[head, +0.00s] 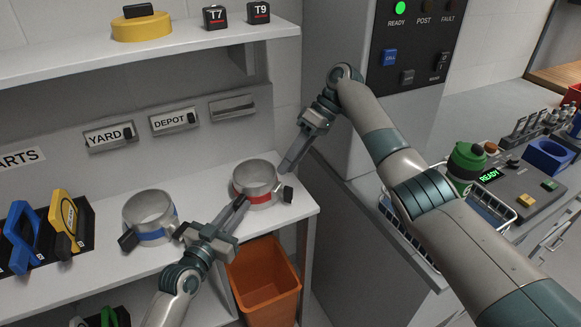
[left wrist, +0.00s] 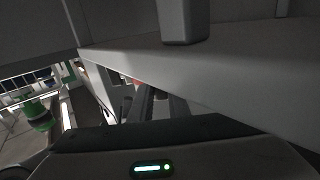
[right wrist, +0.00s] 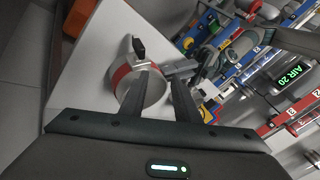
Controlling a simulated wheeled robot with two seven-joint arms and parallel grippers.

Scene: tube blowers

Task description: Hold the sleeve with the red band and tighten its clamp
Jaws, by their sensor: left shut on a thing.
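The sleeve with the red band (head: 257,186) is a metal ring standing upright near the shelf's right end. Its black clamp knob (head: 288,194) sticks out on its right side. My left gripper (head: 240,205) is shut on the sleeve at its front left; a bit of red shows by its fingers in the left wrist view (left wrist: 148,100). My right gripper (head: 290,162) hangs behind and to the right of the sleeve, apart from the knob. In the right wrist view its fingers (right wrist: 158,90) stand apart, with the sleeve (right wrist: 152,93) and knob (right wrist: 138,46) beyond them.
A sleeve with a blue band (head: 150,217) stands to the left. Blue and yellow tools (head: 45,230) are further left. An orange bin (head: 264,280) is below the shelf's right end. An upper shelf (head: 150,55) overhangs. A grey cabinet (head: 340,110) stands right of the shelf.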

